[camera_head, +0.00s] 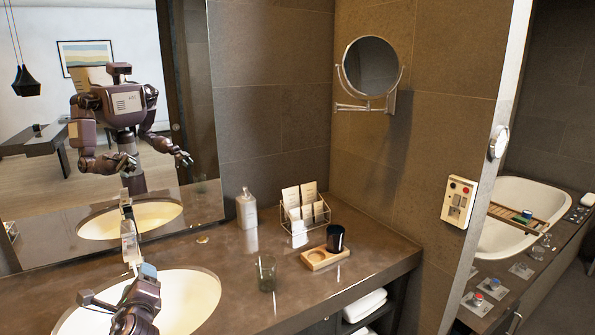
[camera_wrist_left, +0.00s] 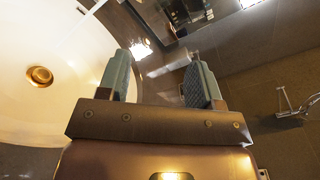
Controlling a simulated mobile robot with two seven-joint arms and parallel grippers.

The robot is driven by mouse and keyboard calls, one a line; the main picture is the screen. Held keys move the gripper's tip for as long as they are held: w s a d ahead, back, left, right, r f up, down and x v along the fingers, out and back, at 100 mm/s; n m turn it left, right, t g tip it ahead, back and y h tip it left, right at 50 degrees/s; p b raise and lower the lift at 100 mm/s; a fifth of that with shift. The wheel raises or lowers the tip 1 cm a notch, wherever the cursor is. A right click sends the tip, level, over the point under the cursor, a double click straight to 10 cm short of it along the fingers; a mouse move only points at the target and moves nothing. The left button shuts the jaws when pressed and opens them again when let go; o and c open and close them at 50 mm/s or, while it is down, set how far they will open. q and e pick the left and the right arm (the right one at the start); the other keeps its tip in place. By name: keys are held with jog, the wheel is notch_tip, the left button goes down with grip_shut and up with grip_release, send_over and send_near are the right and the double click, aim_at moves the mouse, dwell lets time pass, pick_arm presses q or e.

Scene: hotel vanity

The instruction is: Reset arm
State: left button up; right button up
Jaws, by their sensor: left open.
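My left gripper (camera_head: 118,284) is over the near side of the white sink basin (camera_head: 196,303) at the lower left. In the left wrist view its two blue-grey fingers (camera_wrist_left: 160,72) stand apart with nothing between them. The basin also fills the left of that view, with a brass-coloured drain (camera_wrist_left: 40,76). The faucet (camera_head: 129,240) stands just beyond the gripper in the head view. My right gripper shows directly in neither view; only a mirror reflection shows both of my arms.
On the brown counter (camera_head: 225,262) stand a soap bottle (camera_head: 246,210), a glass (camera_head: 266,273), a wire rack with cards (camera_head: 304,212) and a dark cup (camera_head: 336,239) beside a wooden tray (camera_head: 325,258). The large mirror (camera_head: 50,215) rises behind the basin. A bathtub (camera_head: 512,215) is at right.

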pick_arm(q)
jog(key=s+d+f+n+h, duration=0.65)
jog(key=s+f+n, duration=0.3)
jog(key=n, duration=0.55)
jog(key=s+f+n+g, duration=0.1)
jog(key=s+f+n, duration=0.1)
jog(key=s+f, duration=0.2)
jog(key=s+d+f+n+g, duration=0.1)
jog(key=s+f, duration=0.3)
jog(key=s, duration=0.6)
jog(key=s+d+f+n+g, duration=0.1)
jog(key=s+f+n+g, duration=0.1)
jog(key=s+f, duration=0.2)
jog(key=s, duration=0.3)
jog(key=shift+s+f+n+g, duration=0.25)
jog(key=shift+s+n+g, duration=0.05)
jog(key=shift+n, duration=0.1)
